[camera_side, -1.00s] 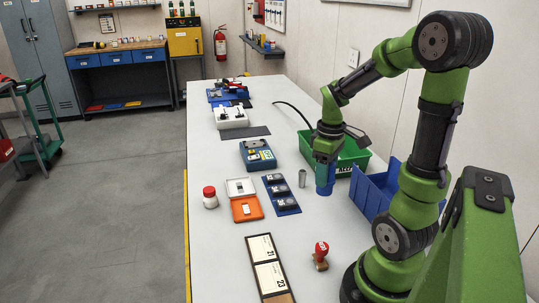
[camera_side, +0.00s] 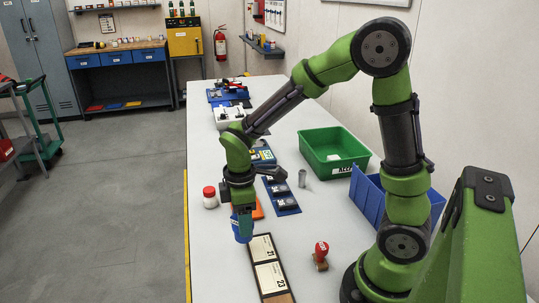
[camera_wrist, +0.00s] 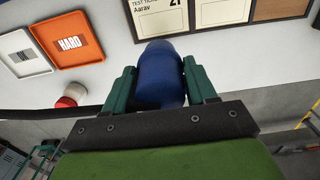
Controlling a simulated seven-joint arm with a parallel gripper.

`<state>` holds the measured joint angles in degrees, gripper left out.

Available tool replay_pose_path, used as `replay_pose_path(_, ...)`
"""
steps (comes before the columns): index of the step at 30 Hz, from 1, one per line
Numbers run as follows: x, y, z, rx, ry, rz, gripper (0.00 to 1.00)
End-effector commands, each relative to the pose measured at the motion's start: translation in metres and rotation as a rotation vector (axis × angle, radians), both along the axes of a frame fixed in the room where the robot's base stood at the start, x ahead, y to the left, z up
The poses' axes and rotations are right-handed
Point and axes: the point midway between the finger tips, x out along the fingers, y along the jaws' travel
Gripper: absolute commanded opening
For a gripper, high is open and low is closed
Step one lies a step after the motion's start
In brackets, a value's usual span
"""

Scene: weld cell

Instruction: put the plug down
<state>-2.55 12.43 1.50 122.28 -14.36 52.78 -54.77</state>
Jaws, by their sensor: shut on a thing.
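The plug is a blue, round-ended cylinder (camera_side: 243,230), held below my gripper (camera_side: 241,208). In the wrist view the plug (camera_wrist: 162,72) sits between the two green fingers of my gripper (camera_wrist: 161,82), which are shut on its sides. In the side view it is near the far end of a dark board (camera_side: 265,262) with white cards. I cannot tell whether its lower end touches the table. My gripper hides part of the orange tray (camera_side: 258,212) behind it.
A red-capped jar (camera_side: 210,198) stands close to the left of my gripper. A stamp (camera_side: 320,256) stands right of the board. A green bin (camera_side: 333,165) and a blue bin (camera_side: 367,197) are further right. Bare table (camera_side: 215,265) lies left of the board.

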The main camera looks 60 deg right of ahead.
Motion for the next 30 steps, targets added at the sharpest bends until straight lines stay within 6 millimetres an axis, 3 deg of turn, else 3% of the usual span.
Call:
replay_pose_path(6,0.057,0.003,-0.006,0.000,0.000,-0.003,0.18)
replay_pose_path(10,0.076,0.005,-0.007,-0.001,-0.001,-0.002,0.18)
replay_pose_path(17,0.091,0.006,-0.008,-0.001,-0.001,-0.002,0.18)
replay_pose_path(24,0.091,0.006,-0.042,0.000,0.003,-0.001,0.18)
replay_pose_path(30,0.092,0.006,-0.043,0.000,-0.001,-0.002,0.18)
